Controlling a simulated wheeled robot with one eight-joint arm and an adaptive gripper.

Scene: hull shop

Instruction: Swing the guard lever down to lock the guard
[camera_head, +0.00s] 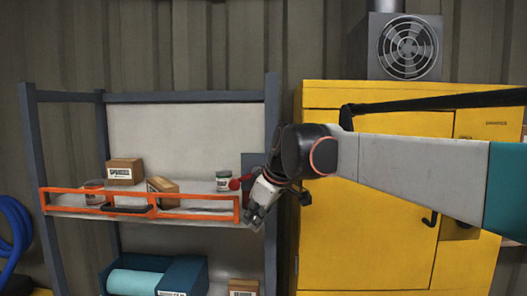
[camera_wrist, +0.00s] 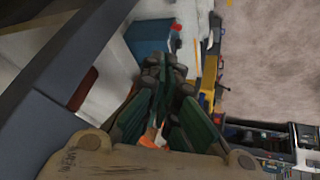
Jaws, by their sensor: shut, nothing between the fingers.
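The orange guard (camera_head: 180,212) is a rail frame across the front of the upper shelf, with a dark handle (camera_head: 127,209) at its left part. At its right end a red knob (camera_head: 235,184), which looks like the end of the guard lever, shows just left of my gripper. The rest of the lever is hidden behind my gripper and wrist. My gripper (camera_head: 254,218) is shut and empty, pointing down beside the right end of the guard; I cannot tell whether it touches the lever. In the wrist view the dark green fingers (camera_wrist: 166,78) are together, with a bit of orange (camera_wrist: 153,137) between their bases.
Boxes (camera_head: 125,171) and a jar (camera_head: 223,181) stand on the shelf behind the guard. A grey-blue post (camera_head: 272,120) rises close to my gripper. A yellow cabinet (camera_head: 370,230) stands to the right, behind my arm. A teal bin (camera_head: 183,274) sits below.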

